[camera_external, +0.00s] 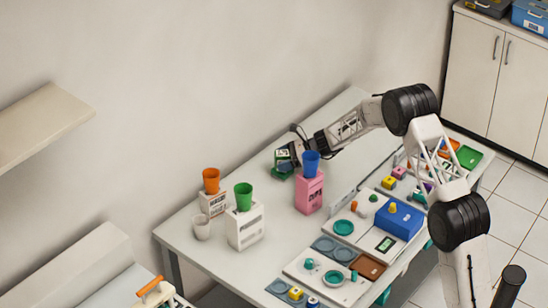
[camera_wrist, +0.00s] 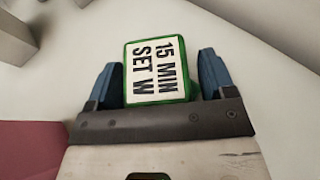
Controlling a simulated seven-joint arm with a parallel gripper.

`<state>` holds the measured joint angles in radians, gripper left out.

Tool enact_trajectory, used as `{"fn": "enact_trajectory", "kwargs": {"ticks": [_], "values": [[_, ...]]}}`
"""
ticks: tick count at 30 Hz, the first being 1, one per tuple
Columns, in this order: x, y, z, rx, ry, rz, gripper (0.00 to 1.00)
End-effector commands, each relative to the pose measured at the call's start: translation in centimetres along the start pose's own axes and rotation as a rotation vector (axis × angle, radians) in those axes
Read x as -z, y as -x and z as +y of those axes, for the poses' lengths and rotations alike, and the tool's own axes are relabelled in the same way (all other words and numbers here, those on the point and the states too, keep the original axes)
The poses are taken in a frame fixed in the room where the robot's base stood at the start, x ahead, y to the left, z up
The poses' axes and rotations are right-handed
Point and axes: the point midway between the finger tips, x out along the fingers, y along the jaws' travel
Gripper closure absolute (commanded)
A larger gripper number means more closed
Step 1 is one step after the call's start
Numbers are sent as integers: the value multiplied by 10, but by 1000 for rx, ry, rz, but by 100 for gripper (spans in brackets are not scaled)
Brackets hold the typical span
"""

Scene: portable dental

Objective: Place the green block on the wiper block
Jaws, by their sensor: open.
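The green block (camera_external: 283,156) stands toward the back of the white table, partly hidden by my gripper. In the wrist view the green block (camera_wrist: 155,70) shows a white label reading "15 MIN SET W". My gripper (camera_wrist: 157,82) is open, with a blue finger on each side of the block and a visible gap on at least the right. In the external view my gripper (camera_external: 291,157) is at the block, partly behind a blue cup. I cannot tell which thing is the wiper block; candidates are a pink box (camera_external: 308,193) and white boxes (camera_external: 245,229) (camera_external: 212,204) with printing.
A blue cup (camera_external: 311,162) stands on the pink box, close to my arm. Green (camera_external: 243,196) and orange (camera_external: 211,180) cups top the white boxes; a white cup (camera_external: 202,228) stands beside them. Trays with small items and a blue box (camera_external: 399,221) line the front. The table's back left is clear.

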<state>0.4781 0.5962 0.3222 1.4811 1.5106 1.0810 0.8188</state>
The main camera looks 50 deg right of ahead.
Motion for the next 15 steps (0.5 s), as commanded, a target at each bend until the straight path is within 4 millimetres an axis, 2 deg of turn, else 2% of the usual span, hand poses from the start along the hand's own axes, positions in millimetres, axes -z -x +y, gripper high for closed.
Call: {"fn": "enact_trajectory", "kwargs": {"ticks": [8,15], "values": [[-3,1,0,0,0,0,24],[-4,21,0,2,0,0,24]]}}
